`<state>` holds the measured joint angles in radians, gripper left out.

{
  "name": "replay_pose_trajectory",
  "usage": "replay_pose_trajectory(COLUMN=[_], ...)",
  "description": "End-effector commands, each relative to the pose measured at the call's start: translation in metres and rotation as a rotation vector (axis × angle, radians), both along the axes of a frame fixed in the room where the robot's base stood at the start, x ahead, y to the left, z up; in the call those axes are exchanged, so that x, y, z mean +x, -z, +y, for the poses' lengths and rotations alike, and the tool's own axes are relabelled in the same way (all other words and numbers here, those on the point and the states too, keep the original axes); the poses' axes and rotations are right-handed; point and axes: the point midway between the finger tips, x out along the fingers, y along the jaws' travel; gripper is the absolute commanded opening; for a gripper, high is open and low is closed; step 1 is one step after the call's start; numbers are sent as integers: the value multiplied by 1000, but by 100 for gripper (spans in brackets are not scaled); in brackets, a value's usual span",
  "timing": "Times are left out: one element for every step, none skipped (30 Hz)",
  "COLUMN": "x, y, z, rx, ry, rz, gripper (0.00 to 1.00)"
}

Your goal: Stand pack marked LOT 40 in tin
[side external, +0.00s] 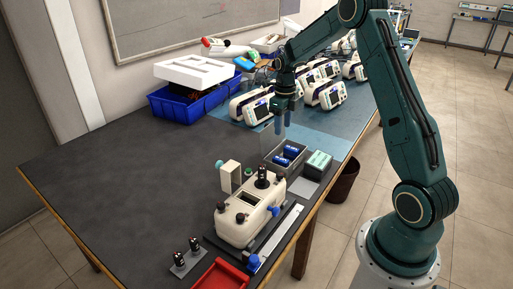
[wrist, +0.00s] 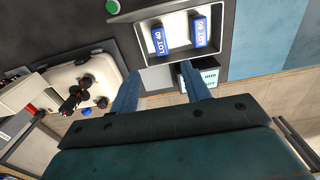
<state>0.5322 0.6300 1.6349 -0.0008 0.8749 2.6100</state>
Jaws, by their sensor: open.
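A blue pack marked LOT 40 (wrist: 159,40) lies in a grey open-topped tray (wrist: 142,36) at the top of the wrist view. A second blue pack (wrist: 201,31) lies to its right; its mark looks like LOT 60. Both blue packs (side external: 291,151) also show inside the grey tray (side external: 272,165) in the side external view. My gripper (side external: 283,126) is above and behind the tray, pointing down. In the wrist view my gripper (wrist: 160,72) is open, with nothing between its fingers. I cannot tell whether this tray is the tin.
A box with a pale green top (side external: 319,161) stands right of the tray. A cream device (side external: 242,222) with black knobs stands in front, near a red tray (side external: 222,277). Several white monitors (side external: 255,108) and a blue crate (side external: 185,106) are behind. The table's left side is clear.

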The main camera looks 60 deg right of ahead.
Motion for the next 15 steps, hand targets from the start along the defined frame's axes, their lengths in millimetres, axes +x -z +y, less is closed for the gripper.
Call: replay_pose_trajectory(x=[0,0,0,0,0,0,0,0,0,0,0,0,0,0,0], y=[-4,-5,-7,-8,-8,-9,-9,-9,-9,-9,-9,-9,-9,-9,-9], z=[0,0,0,0,0,0,0,0,0,0,0,0,0,0,0], rx=[0,0,0,0,0,0,0,0,0,0,0,0,0,0,0], ry=[0,0,0,0,0,0,0,0,0,0,0,0,0,0,0], rz=[-1,0,0,0,1,1,1,1,1,1,1,1,1,1,1], gripper=[47,47,47,47,47,47,47,47,47,47,47,47,47,47,47])
